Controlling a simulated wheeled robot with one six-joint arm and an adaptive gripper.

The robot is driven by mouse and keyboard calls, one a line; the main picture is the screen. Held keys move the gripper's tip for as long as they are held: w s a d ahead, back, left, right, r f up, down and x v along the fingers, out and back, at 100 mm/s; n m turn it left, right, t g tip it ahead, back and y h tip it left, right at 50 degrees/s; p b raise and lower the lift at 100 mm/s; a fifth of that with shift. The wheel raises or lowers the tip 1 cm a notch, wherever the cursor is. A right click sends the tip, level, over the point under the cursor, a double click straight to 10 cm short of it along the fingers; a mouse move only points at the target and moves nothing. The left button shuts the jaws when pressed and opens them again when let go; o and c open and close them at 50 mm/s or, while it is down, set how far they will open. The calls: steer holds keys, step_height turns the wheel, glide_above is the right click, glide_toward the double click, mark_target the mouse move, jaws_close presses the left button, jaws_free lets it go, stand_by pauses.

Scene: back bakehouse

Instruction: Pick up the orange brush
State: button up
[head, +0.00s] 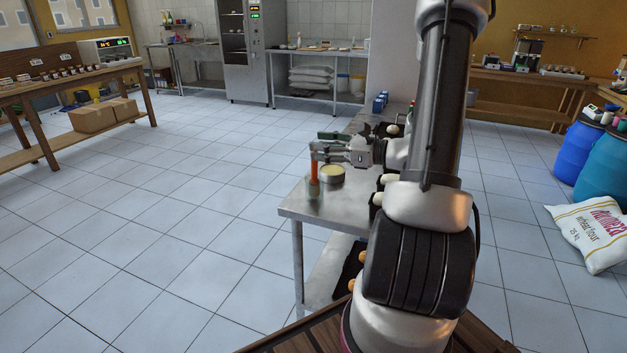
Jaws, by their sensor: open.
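The orange brush (313,170) stands upright near the left corner of the steel table (306,208), its orange handle up and a tan-brown lower end down. My gripper (315,150) reaches in from the right, level with the upper handle. Its jaws are open, with the fingertips at the handle. I cannot tell whether they touch it, and part of the handle's top is hidden by the fingers.
A round, pale-filled tin (332,174) stands just right of the brush. A dark green object (333,135) lies behind my gripper. Dark trays with pale dough pieces (389,178) line the table's right side, partly hidden by my arm. The tiled floor at left is clear.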

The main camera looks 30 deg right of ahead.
steer(key=w+d+f+m+t+h, duration=0.2)
steer(key=d+f+m, duration=0.1)
steer(key=d, duration=0.2)
glide_above(314, 181)
steer(key=w, duration=0.1)
steer(key=shift+d+f, duration=0.15)
steer(key=shift+f, duration=1.55)
steer(key=shift+d+f, duration=0.15)
steer(key=shift+f, duration=1.5)
jaws_close()
